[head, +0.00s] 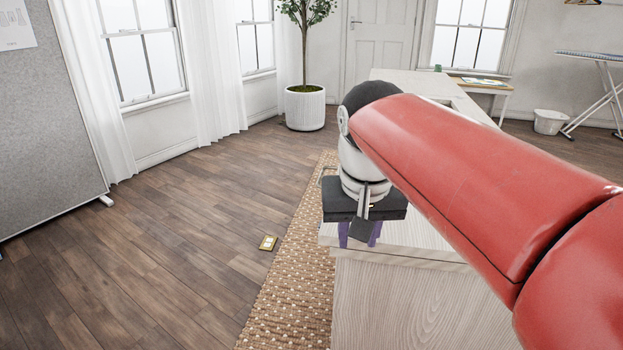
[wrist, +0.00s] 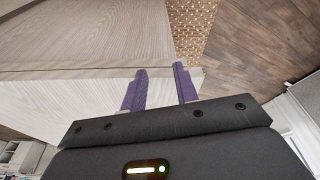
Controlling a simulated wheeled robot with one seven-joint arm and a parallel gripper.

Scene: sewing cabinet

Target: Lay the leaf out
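The sewing cabinet (head: 400,300) is pale wood, with its near end at the middle right of the head view. A thin slab at its top (head: 425,236), with a seam below it, looks like the leaf; my red arm covers much of it. My gripper (head: 359,240) points down at the cabinet's left corner. In the wrist view its two purple fingers (wrist: 160,85) stand apart, with pale wood (wrist: 90,103) behind and between them. I see nothing clamped between them. Whether either finger touches the wood I cannot tell.
A woven rug (head: 290,280) lies along the cabinet's left side. A grey panel (head: 45,120) stands at the left and a potted tree (head: 305,107) at the back. The floor between is clear.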

